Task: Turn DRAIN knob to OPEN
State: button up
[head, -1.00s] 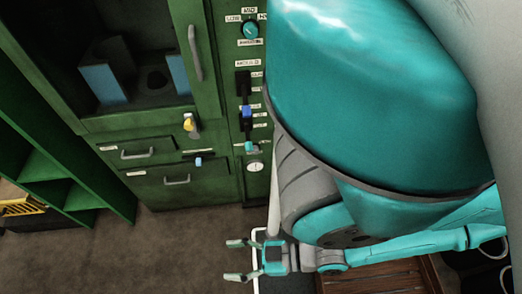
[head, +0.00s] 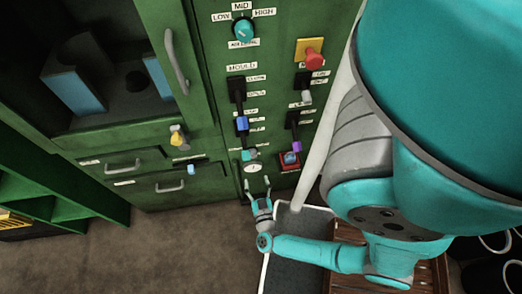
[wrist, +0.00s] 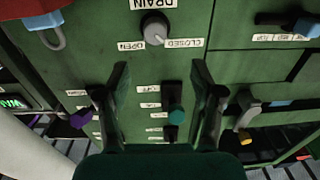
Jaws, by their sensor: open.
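In the wrist view a round grey knob (wrist: 155,27) sits under the DRAIN label (wrist: 153,4) on the green panel. The OPEN label (wrist: 131,46) is at its lower left and the CLOSED label (wrist: 183,43) at its lower right. A pale mark shows low on the knob; which label it points to is unclear. My gripper (wrist: 160,67) is open and empty, its fingers apart on either side below the knob and not around it. In the head view my gripper (head: 258,182) is by the panel's foot; I cannot clearly make out the DRAIN knob there.
Near the knob are a teal-tipped lever (wrist: 175,115), a purple-tipped lever (wrist: 80,117) and a red part with a grey loop (wrist: 57,38). The head view shows a dark mat (head: 300,222) and wooden slats (head: 345,235) near my arm. Floor (head: 170,250) is clear at left.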

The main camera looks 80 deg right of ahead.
aim_at(253, 157)
jog(key=shift+g, duration=0.3)
jog(key=shift+s+x, duration=0.15)
jog(key=shift+x, duration=2.65)
jog(key=shift+s+x, duration=0.1)
jog(key=shift+x, duration=2.75)
jog(key=shift+d, duration=0.1)
jog(key=shift+c, duration=0.3)
jog(key=c, duration=1.1)
